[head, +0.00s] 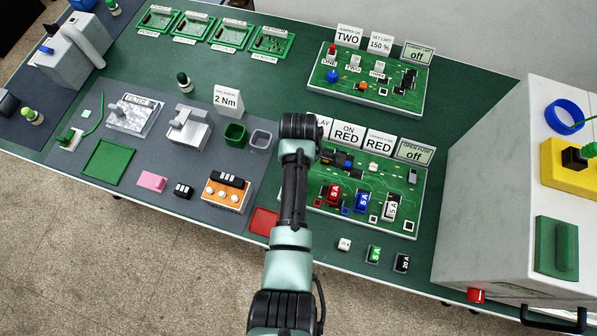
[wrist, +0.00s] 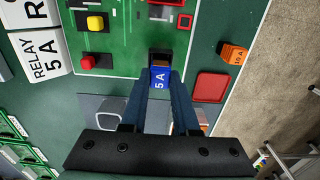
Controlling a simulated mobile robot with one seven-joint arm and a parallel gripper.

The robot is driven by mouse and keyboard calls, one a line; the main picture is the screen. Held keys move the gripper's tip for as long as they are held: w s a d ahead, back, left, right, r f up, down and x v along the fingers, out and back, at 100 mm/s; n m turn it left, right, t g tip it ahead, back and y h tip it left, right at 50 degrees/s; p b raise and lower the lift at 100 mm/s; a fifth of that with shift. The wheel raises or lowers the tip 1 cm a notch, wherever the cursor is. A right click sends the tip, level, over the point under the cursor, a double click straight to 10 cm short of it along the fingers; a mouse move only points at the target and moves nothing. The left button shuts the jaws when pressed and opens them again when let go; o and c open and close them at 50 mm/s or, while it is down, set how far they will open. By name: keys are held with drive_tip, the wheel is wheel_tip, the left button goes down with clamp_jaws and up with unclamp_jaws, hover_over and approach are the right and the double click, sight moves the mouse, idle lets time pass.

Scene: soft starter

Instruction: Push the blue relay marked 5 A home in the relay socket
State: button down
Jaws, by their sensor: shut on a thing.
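In the wrist view, my gripper (wrist: 157,82) is shut on the blue relay marked 5 A (wrist: 159,79), one dark finger on each side of it. The relay is at the near edge of the green board, its label facing the camera. Just beyond it is a dark socket (wrist: 160,56) with a brown patch. The relay overlaps the socket in the picture; I cannot tell how deep it sits. In the head view, my arm hides the gripper, the held relay and the socket. The RELAY 5 A sign (wrist: 45,57) stands beside the board.
The board (head: 407,226) carries red (head: 333,195), blue (head: 362,203) and white (head: 391,209) 5 A blocks. An orange 10 A block (wrist: 233,54) and a red tray (wrist: 211,87) lie near the gripper. Loose blocks (head: 374,254) lie before the board; a large grey cabinet (head: 497,195) stands right.

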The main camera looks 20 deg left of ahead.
drive_tip(key=shift+f+b, duration=0.4)
drive_tip(key=shift+f, duration=0.2)
drive_tip(key=c, duration=0.6)
unclamp_jaws()
wheel_tip(320, 180, up, 13)
drive_tip(key=shift+r+b, duration=0.1)
drive_tip(key=shift+b, duration=0.65)
